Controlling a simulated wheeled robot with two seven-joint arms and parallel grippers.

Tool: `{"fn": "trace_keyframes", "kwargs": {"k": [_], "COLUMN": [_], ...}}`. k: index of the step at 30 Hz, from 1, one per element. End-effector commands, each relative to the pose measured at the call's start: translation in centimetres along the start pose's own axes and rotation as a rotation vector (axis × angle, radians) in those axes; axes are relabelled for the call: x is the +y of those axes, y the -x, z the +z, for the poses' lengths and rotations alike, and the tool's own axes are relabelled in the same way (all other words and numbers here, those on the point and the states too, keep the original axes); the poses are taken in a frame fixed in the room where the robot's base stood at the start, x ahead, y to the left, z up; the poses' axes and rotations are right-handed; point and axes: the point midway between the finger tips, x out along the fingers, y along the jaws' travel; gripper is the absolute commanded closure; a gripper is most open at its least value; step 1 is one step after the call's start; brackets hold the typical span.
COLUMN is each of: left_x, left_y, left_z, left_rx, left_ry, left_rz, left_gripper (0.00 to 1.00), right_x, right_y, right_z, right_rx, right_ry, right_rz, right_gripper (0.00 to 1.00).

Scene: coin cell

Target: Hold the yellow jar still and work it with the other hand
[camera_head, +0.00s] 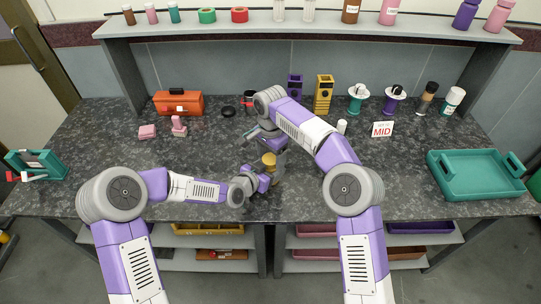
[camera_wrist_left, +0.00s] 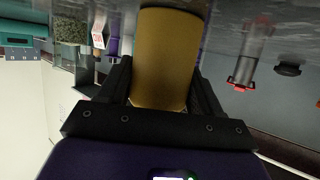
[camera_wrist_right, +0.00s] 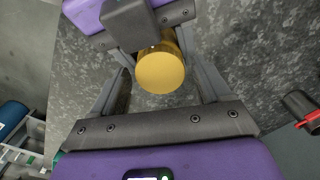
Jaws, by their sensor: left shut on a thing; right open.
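The yellow jar (camera_head: 268,159) stands at the middle of the counter, partly hidden by my arms. My left gripper (camera_head: 265,176) is shut on its side; in the left wrist view the jar (camera_wrist_left: 168,58) fills the space between the fingers (camera_wrist_left: 165,85). My right gripper (camera_head: 268,140) is above the jar, pointing down. In the right wrist view the round yellow top (camera_wrist_right: 160,72) lies between the open fingers (camera_wrist_right: 162,80), with a gap on each side. Part of my left gripper (camera_wrist_right: 140,22) shows beyond it.
A teal tray (camera_head: 478,190) sits at the right. A MID sign (camera_head: 382,129) and a small white bottle (camera_head: 341,127) stand behind my right arm.

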Motion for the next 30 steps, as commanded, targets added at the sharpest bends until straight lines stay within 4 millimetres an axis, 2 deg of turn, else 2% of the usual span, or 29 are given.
{"fn": "trace_keyframes", "kwargs": {"k": [7,18,23,30], "left_x": [0.0,0.0,0.0,0.0], "left_y": [0.0,0.0,0.0,0.0], "left_z": [-0.06,-0.06,-0.06,-0.06], "left_rx": [0.001,0.001,0.001,0.001], "left_ry": [0.0,0.0,0.0,0.0], "left_rz": [0.0,0.0,0.0,0.0], "left_gripper": [1.0,1.0,1.0,1.0], "right_x": [-0.02,-0.02,-0.03,-0.05], "right_y": [-0.06,-0.04,-0.01,0.05], "right_z": [0.02,0.02,0.02,0.01], "right_rx": [0.0,0.0,0.001,0.003], "right_ry": [0.001,0.001,0.052,0.425], "right_rz": [0.0,0.0,-0.001,-0.001], "right_gripper": [0.25,0.81,0.81,0.81]}}
